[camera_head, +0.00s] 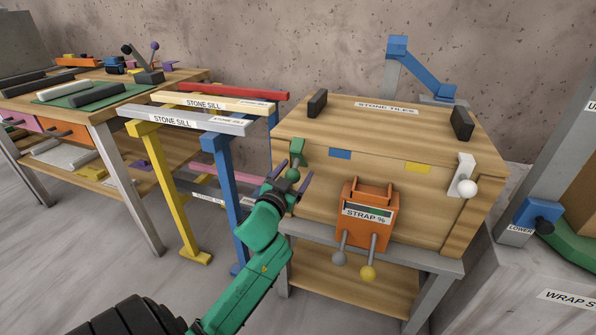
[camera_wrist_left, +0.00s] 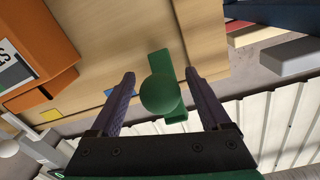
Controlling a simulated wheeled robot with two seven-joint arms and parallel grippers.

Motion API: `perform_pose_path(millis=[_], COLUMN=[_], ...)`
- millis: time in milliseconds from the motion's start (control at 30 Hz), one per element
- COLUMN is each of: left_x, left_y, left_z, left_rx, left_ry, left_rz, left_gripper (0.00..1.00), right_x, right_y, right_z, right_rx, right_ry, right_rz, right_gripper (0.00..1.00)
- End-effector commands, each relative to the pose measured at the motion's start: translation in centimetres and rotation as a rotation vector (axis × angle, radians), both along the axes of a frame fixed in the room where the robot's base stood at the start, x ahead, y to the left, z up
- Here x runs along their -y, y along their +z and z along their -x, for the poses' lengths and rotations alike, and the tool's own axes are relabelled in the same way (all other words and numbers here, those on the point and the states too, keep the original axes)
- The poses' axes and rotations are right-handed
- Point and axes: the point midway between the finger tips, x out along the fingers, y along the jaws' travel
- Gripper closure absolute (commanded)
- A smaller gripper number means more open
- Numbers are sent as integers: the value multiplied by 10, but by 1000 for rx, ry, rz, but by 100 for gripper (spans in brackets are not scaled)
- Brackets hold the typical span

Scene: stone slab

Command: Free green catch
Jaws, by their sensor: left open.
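The green catch (camera_head: 298,153) is on the front left of the wooden crate (camera_head: 344,170) labelled STONE TILES, with a round green knob at its lower end. In the left wrist view the green catch (camera_wrist_left: 160,92) shows its ball knob toward the camera. My left gripper (camera_head: 291,178) is at the catch, and in the left wrist view its open fingers (camera_wrist_left: 155,100) stand on either side of the knob, with gaps visible. I cannot tell how far the fingertips reach past the knob. My right gripper is not in view.
An orange STRAP % box (camera_head: 367,215) with two knobbed levers is on the crate front. A white catch (camera_head: 466,180) is at the crate's right. STONE SILL bars (camera_head: 185,120) on trestles stand left of my arm. A workbench (camera_head: 95,110) is farther left.

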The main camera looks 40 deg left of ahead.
Motion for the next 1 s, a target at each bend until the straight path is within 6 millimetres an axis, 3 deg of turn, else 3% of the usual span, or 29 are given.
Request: perform_pose_path(millis=[133, 367, 500, 600, 933, 1000], left_x=[-5, -5, -5, -5, -4, -4], left_y=[0, 0, 0, 0, -2, -3], left_z=[-14, -16, -15, -15, -15, -15], left_rx=[0, -1, -1, -1, 4, 9], left_ry=[1, 0, 0, 0, -1, -1], left_rz=[0, 1, 0, 0, -1, -3], left_gripper=[19, 19, 69, 100, 100, 100], right_x=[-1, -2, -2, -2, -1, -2], right_y=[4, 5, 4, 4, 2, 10], right_z=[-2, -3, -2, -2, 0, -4], right_rx=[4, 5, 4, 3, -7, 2], right_ry=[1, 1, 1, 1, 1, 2], right_rz=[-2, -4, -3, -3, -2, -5], right_gripper=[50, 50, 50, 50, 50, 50])
